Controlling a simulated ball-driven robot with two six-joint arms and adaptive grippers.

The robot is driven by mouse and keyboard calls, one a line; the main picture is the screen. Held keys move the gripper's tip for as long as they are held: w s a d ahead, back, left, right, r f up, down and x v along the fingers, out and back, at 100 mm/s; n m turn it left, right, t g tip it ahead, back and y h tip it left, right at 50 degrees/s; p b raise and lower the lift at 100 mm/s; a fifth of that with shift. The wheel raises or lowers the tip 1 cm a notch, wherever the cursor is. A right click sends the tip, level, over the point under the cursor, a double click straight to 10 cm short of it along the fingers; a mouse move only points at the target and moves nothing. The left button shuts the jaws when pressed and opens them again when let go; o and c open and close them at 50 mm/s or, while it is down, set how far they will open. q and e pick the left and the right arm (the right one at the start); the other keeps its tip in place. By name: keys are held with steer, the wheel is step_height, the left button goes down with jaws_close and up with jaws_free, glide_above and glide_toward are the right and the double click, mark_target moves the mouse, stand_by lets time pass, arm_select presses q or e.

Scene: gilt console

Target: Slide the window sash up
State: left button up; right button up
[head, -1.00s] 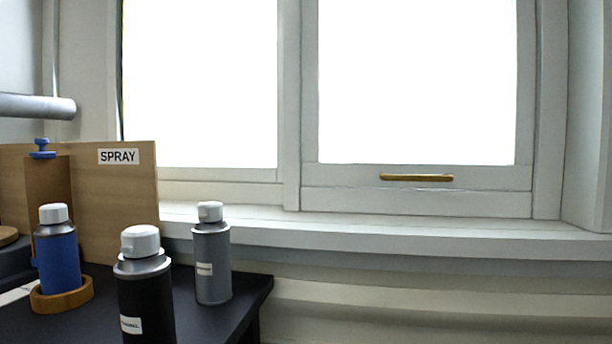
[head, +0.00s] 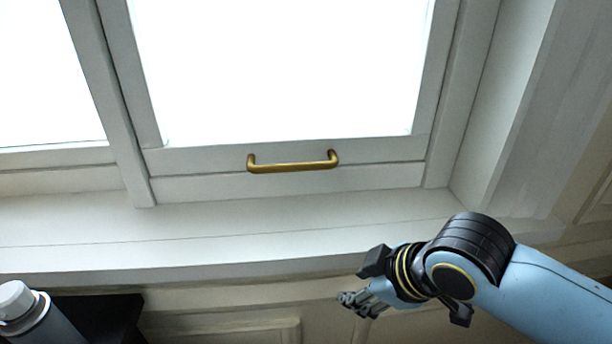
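The window sash (head: 215,160) is a white frame around a bright pane, in the middle of the head view. Its bottom rail rests at the white sill, so the sash looks down. A brass bar handle (head: 293,167) is fixed to the bottom rail. My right gripper (head: 350,304) is in front of and below the sill, lower right of the handle and apart from it. Its fingers are small and partly hidden, so I cannot tell whether they are open. My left gripper is out of view.
The sill (head: 230,235) runs across below the sash and its visible top is clear. A second window pane (head: 40,80) is on the left.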

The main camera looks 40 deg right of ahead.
mark_target(303, 170)
steer(key=w+r+n+t, duration=0.1)
steer(key=w+r+n, duration=0.1)
steer(key=r, duration=0.1)
steer(key=w+r+n+t+y+p, duration=0.1)
steer(key=w+r+n+t, duration=0.1)
steer(key=r+n, duration=0.1)
steer(key=w+d+r+n+t+y, duration=0.1)
steer(key=w+r+n+t, duration=0.1)
steer(key=r+n, duration=0.1)
steer(key=shift+w, duration=0.3)
steer(key=w+r+n+t+b, duration=0.1)
steer(key=w+n+b, duration=0.1)
steer(key=w+d+n+t+y+b, duration=0.1)
steer(key=w+t+b, duration=0.1)
steer(key=w, duration=0.1)
steer(key=w+d+r+n+t+y+b, duration=0.1)
steer(key=w+n+b, duration=0.1)
steer(key=shift+w+r+n, duration=0.3)
steer(key=shift+w+r, duration=0.05)
steer(key=b+x, duration=0.1)
steer(key=x, duration=0.3)
steer(key=shift+r+b, duration=0.25)
steer(key=shift+b, duration=0.15)
steer(key=shift+w+a, duration=0.1)
steer(key=shift+w, duration=0.45)
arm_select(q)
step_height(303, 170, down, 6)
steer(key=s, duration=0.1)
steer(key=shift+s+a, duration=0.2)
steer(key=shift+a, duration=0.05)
